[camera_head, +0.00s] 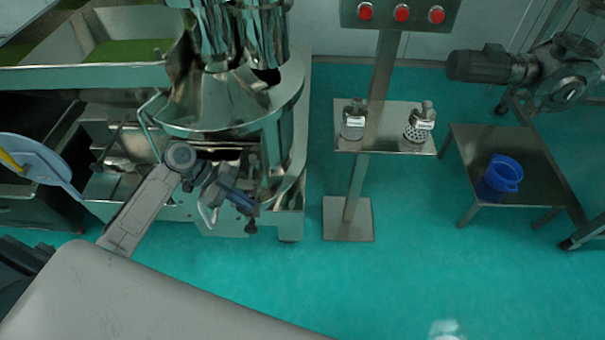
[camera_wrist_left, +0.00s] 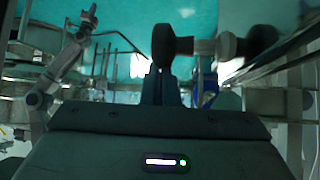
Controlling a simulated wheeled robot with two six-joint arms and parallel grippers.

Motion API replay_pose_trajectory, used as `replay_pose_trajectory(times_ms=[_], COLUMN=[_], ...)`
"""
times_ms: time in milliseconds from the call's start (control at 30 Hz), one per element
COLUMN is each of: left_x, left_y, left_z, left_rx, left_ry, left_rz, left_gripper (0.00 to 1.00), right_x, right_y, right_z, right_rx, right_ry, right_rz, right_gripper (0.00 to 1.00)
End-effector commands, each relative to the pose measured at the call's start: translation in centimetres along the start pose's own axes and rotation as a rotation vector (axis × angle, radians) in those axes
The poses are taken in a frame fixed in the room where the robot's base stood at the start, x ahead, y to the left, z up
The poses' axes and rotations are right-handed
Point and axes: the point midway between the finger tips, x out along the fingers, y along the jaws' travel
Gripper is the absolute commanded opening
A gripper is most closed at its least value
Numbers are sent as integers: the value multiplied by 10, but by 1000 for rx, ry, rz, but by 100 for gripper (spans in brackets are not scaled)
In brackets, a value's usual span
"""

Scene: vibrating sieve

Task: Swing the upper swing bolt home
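My left gripper (camera_head: 236,200) is at the front of the steel sieve machine (camera_head: 235,120), below its round body. In the left wrist view, the gripper's dark blue fingers (camera_wrist_left: 161,88) point at a black knob (camera_wrist_left: 168,45) on a metal shaft. A second black knob (camera_wrist_left: 262,40) lies to its right. The knobs look like parts of the swing bolts, but I cannot tell which is the upper one. Whether the fingers touch or grip a knob is unclear.
A steel stand (camera_head: 347,218) holds a shelf (camera_head: 385,146) with two small bottles, under a panel with red buttons (camera_head: 401,12). A low table (camera_head: 500,150) bears a blue cup (camera_head: 500,176). Green floor (camera_head: 400,270) is clear between them and my arm.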

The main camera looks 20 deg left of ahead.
Motion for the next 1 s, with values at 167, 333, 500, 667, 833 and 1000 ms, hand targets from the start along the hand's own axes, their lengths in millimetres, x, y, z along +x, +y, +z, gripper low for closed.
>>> replay_pose_trajectory(times_ms=[167, 333, 500, 667, 833, 1000], left_x=[0, 0, -1, -14, -39, -66], left_y=[0, 0, -2, -2, -1, 0], left_z=[2, -5, -22, -23, -23, -23], left_rx=[-3, -5, -10, -12, -11, -12], left_ry=[-5, -4, -2, -9, -8, -8], left_rz=[1, -3, -11, -15, -15, -15], left_gripper=[0, 0, 0, 0, 0, 0], right_x=[0, -1, 3, 7, 5, 3], right_y=[0, 0, 0, 0, 0, 0], right_z=[0, 2, 30, 28, 16, 4], right_rx=[0, 1, 3, 3, 2, 1], right_ry=[1, 4, -12, -4, -2, 0], right_rz=[0, 0, 0, 0, 0, 0], right_gripper=[0, 0, 0, 0, 0, 0])
